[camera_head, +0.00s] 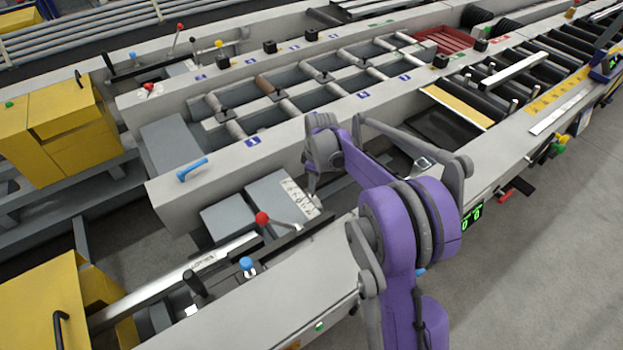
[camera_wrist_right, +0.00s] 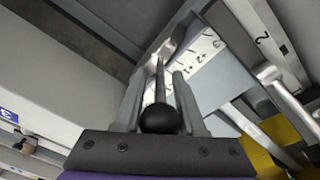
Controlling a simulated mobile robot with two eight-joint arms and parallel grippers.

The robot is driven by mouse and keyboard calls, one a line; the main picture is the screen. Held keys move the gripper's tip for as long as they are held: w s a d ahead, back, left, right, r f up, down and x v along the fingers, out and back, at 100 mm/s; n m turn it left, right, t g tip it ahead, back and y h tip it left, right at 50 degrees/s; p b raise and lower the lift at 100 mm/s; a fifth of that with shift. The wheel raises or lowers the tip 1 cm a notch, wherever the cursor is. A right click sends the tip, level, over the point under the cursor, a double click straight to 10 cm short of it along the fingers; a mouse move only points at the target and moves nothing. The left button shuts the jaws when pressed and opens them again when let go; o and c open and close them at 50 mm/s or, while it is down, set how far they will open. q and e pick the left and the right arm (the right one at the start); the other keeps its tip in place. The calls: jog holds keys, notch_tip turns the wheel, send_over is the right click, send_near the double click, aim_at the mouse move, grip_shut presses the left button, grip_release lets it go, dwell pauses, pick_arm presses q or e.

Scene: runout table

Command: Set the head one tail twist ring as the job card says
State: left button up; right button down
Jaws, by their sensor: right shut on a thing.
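My right gripper (camera_head: 313,188) reaches down over the near machine beside a white scale plate (camera_head: 298,194) with dark marks. In the wrist view my right gripper (camera_wrist_right: 163,85) is shut on a black-knobbed lever (camera_wrist_right: 158,118), with a finger on each side of its dark rod. The white scale plate (camera_wrist_right: 197,58) with numbers lies just beyond the fingertips. I cannot tell for sure which part is the tail twist ring, and its pointer reading is too small to read. No job card can be made out. My left gripper is not in view.
A red-knobbed lever (camera_head: 262,218) and a blue-knobbed lever (camera_head: 246,264) stand left of my right gripper. A blue handle (camera_head: 192,170) is on the beam. Yellow housings (camera_head: 62,125) stand at the left. A roller table (camera_head: 330,80) and a red tray (camera_head: 440,40) lie behind.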

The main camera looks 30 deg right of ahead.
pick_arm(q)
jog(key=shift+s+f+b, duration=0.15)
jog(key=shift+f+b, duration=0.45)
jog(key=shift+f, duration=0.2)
pick_arm(e)
jog(key=s+t, duration=0.1)
jog(key=s, duration=0.1)
jog(key=s+f+t, duration=0.1)
jog(key=s, duration=0.1)
jog(key=shift+s+d+f, duration=0.1)
jog(key=shift+s+d, duration=0.1)
jog(key=shift+s, duration=0.05)
jog(key=c, duration=0.5)
grip_release()
jog(key=shift+c, duration=0.2)
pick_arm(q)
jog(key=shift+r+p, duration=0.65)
pick_arm(e)
jog(key=v, duration=1)
jog(key=shift+r, duration=0.4)
